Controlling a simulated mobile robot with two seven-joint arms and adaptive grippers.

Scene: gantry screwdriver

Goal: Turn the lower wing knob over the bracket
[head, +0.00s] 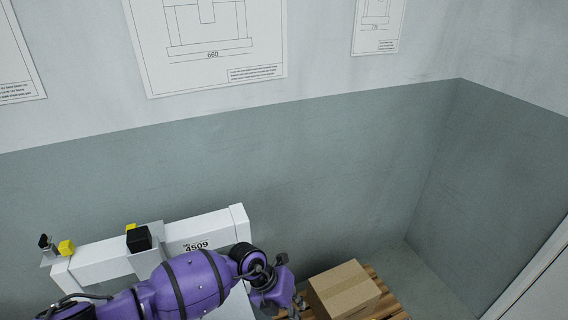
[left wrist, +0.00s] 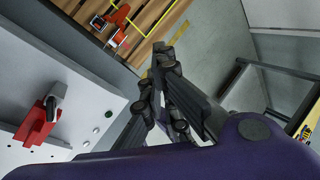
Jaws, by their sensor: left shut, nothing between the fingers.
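My left arm reaches in from the left in the head view, in front of the white gantry beam (head: 150,240). Its gripper (head: 292,306) is at the bottom edge, left of a cardboard box, and partly cut off. In the left wrist view the gripper (left wrist: 160,62) is shut and empty, with nothing touching its tips. A red part with a grey piece (left wrist: 40,122) sits on a white panel at the left; I cannot tell whether it is the wing knob or bracket. No wing knob is clearly recognisable in either view. My right gripper is not in view.
A cardboard box (head: 344,290) sits on a wooden pallet (head: 392,306). Bare floor shows beyond the fingers.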

